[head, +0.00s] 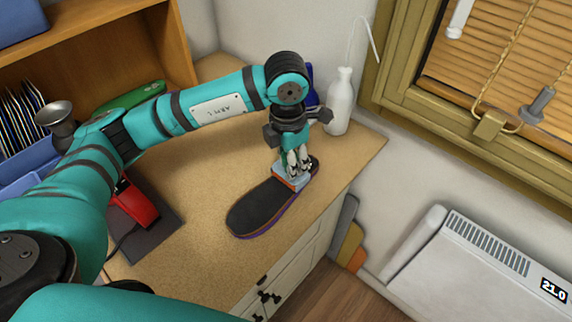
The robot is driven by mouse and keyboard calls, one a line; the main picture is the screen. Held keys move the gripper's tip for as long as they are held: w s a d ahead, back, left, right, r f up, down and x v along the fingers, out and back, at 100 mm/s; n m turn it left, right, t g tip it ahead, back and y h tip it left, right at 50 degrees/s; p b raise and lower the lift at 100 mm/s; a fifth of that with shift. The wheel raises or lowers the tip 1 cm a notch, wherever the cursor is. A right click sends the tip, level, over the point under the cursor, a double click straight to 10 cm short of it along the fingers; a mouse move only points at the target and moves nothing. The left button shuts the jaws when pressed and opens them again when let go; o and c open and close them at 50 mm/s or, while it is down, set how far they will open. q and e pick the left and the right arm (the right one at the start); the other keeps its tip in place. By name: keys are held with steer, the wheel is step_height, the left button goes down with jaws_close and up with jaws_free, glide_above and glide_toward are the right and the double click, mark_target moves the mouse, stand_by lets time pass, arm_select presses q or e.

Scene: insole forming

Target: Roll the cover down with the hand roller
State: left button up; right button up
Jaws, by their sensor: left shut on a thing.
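A dark insole (258,208) with a purple edge lies flat on the cork-coloured worktop (200,228), near its front right edge. My left gripper (297,168) points down over the insole's far end. It is shut on a small block-like thing (290,179), pale blue with an orange lower edge, which appears to rest on the insole. The fingers hide part of this thing, so I cannot tell whether it is the hand roller. A separate cover cannot be made out from the insole. My right gripper is not in view.
A white bottle (341,104) with a thin tube stands behind my left gripper. A red tool (135,203) sits on a dark mat (160,236) at left, partly behind my arm. A metal cup (55,117) and blue bins (25,172) are farther left.

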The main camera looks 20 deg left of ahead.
arm_select(q)
steer(key=shift+w+d+b, duration=0.25)
steer(key=shift+w+d, duration=0.05)
steer(key=shift+w, duration=0.35)
steer(key=shift+w+d+b, duration=0.25)
steer(key=shift+w, duration=0.45)
steer(key=shift+w+d+b, duration=0.25)
steer(key=shift+w+d, duration=0.05)
steer(key=shift+w, duration=0.35)
steer(key=shift+r, duration=0.15)
step_height(320, 180, up, 7)
steer(key=p, duration=0.3)
